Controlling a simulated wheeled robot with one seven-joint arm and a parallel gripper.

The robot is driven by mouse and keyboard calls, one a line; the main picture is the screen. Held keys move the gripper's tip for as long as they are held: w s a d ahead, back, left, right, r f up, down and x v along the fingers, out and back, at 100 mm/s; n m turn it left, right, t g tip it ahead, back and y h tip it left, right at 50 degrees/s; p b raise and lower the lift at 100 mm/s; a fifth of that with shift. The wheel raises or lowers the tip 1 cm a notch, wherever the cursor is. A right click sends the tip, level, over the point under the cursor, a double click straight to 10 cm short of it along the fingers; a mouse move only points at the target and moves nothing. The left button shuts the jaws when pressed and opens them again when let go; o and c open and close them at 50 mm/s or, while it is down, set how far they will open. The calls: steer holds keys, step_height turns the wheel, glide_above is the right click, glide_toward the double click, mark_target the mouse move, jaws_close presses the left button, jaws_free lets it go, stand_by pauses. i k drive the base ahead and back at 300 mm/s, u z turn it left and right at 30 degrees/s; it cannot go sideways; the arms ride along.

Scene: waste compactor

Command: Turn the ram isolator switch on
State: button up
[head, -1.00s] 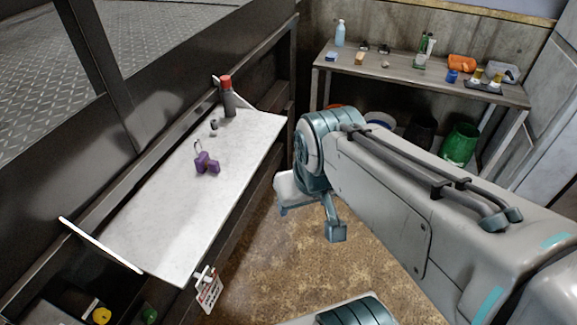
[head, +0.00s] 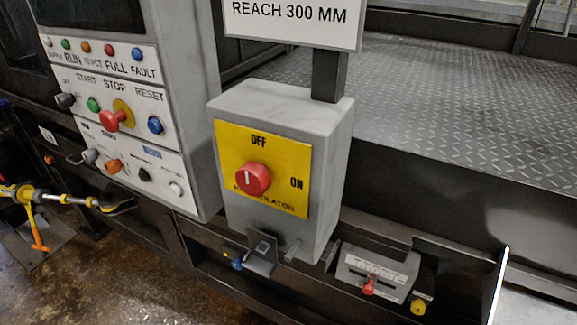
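The ram isolator is a grey box (head: 330,150) with a yellow face plate (head: 290,160) marked OFF at the top and ON at the right. Its red rotary knob (head: 253,179) sits left of the plate's middle. The short white mark on the knob stands about upright, towards OFF rather than ON. Lettering under the knob is partly hidden by it. My gripper and arm are not in view.
A control panel (head: 125,110) with buttons, lamps and a red stop knob stands just left of the isolator. A small lever box (head: 375,275) sits low at right. A yellow-handled tool (head: 60,197) is at far left. A sign (head: 293,15) rises above the isolator.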

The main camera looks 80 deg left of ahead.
mark_target(254, 178)
steer(key=u, duration=1.7)
steer(key=k, duration=0.8)
steer(key=u, duration=0.6)
steer(key=i, duration=0.5)
